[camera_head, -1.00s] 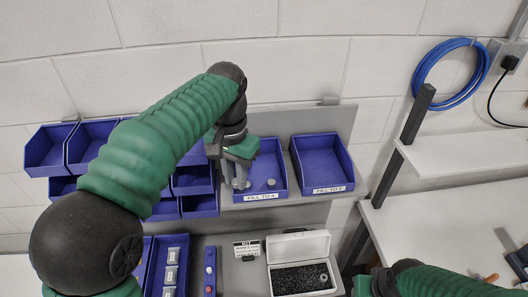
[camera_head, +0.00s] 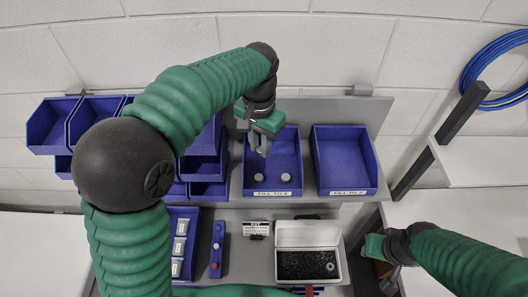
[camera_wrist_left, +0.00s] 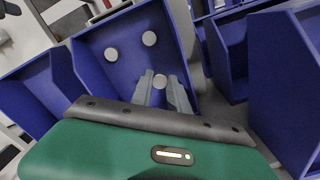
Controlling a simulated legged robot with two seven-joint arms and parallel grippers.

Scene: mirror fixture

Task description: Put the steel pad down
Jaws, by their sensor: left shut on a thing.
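My left gripper (camera_head: 262,150) is over the blue bin labelled "FILL TO 4" (camera_head: 292,150). In the left wrist view its two grey fingers (camera_wrist_left: 165,88) are shut on a small round steel pad (camera_wrist_left: 160,81), held between the tips. In the head view that pad is hidden or too small to make out. Two more steel pads (camera_head: 258,178) (camera_head: 285,177) lie apart on the bin floor near its front. They also show in the left wrist view (camera_wrist_left: 111,54) (camera_wrist_left: 149,38). My right gripper (camera_head: 374,247) is at the lower right, away from the bins; its fingers are unclear.
A second blue bin (camera_head: 343,160), empty, stands to the right. Several blue bins (camera_head: 54,124) are stacked at the left. Below are a white box of dark small parts (camera_head: 282,240), a blue strip (camera_head: 217,250) and a tray of grey blocks (camera_head: 182,227). A white shelf (camera_head: 487,160) is at right.

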